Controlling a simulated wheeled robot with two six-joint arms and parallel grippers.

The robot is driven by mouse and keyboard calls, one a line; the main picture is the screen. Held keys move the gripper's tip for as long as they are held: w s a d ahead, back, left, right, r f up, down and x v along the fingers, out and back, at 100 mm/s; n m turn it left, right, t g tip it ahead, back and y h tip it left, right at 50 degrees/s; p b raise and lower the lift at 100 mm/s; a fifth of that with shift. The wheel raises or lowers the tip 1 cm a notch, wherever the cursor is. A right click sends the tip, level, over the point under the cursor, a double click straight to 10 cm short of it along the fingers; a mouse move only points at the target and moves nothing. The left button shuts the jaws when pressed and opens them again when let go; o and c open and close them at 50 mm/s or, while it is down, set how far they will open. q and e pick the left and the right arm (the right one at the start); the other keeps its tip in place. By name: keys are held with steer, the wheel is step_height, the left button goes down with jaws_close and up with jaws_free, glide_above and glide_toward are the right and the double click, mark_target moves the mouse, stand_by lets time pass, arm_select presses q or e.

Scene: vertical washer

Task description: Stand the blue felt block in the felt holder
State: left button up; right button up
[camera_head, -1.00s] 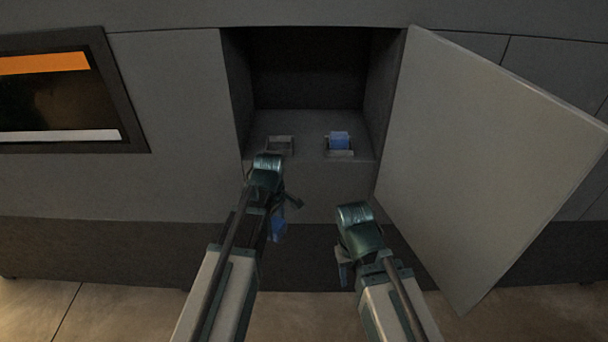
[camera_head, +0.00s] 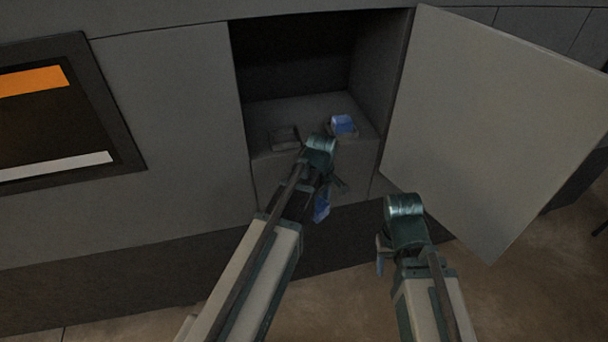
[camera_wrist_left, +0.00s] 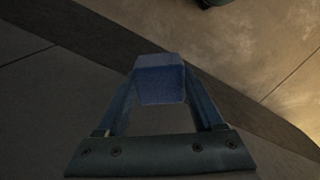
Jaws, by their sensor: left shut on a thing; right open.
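My left gripper (camera_head: 321,200) is shut on a blue block (camera_head: 321,209) and holds it in front of the open cabinet, below its shelf. In the left wrist view the blue block (camera_wrist_left: 160,80) sits between the two fingertips. On the shelf stand two small holders. The left holder (camera_head: 285,138) looks empty. The right holder (camera_head: 345,133) has another blue block (camera_head: 343,122) in it. My left wrist partly covers the shelf front between and below them. My right gripper (camera_head: 382,258) is open and empty, lower and to the right.
The cabinet compartment is open, with its grey door (camera_head: 500,120) swung out on the right. A dark window with orange and white strips (camera_head: 50,120) is on the left. The floor (camera_head: 350,310) in front is clear.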

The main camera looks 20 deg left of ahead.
arm_select(q)
steer(key=s+r+m+p, duration=0.3)
steer(key=s+r+p, duration=0.2)
steer(key=r+p, duration=0.4)
steer(key=s+r+m+p, duration=0.3)
steer(key=s+r+p, duration=0.2)
steer(key=r+p, duration=0.5)
steer(key=shift+a+r+m, duration=0.25)
steer(key=shift+r+m, duration=0.15)
steer(key=shift+r, duration=0.3)
